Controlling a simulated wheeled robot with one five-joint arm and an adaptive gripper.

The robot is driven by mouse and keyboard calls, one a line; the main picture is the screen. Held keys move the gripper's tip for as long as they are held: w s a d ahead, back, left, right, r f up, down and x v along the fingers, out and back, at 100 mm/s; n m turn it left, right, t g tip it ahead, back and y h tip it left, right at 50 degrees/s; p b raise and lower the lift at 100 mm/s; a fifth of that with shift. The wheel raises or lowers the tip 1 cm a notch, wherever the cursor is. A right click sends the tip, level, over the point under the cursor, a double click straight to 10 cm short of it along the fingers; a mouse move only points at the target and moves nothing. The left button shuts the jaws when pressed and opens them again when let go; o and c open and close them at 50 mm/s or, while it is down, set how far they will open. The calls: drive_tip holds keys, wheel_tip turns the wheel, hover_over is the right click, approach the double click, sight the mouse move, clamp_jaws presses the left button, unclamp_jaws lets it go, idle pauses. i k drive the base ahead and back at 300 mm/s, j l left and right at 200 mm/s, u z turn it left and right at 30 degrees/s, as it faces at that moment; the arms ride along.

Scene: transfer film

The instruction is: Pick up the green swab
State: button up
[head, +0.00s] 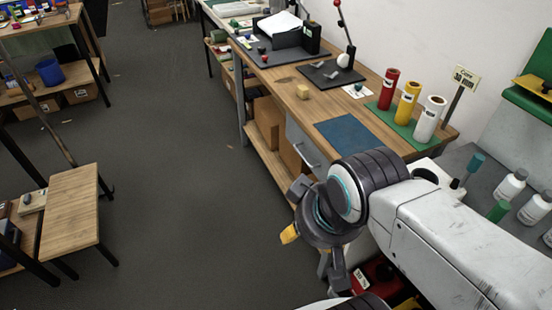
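A short green cylindrical piece (497,211), which looks like the green swab's head, shows on the grey surface at the right, beside white bottles. My arm hides what lies below it. A similar teal piece (475,163) on a thin stem tilts up behind it. My gripper (314,256) hangs over the floor in front of the workbench, well to the left of the green piece.
White bottles (512,185) stand close to the green piece. The wooden workbench (290,95) carries red, yellow and white rolls (408,103) and a blue mat (350,134). A low wooden table (71,207) stands at the left. Grey floor between is open.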

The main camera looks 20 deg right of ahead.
sight(503, 208)
drive_tip(key=z, duration=2.85)
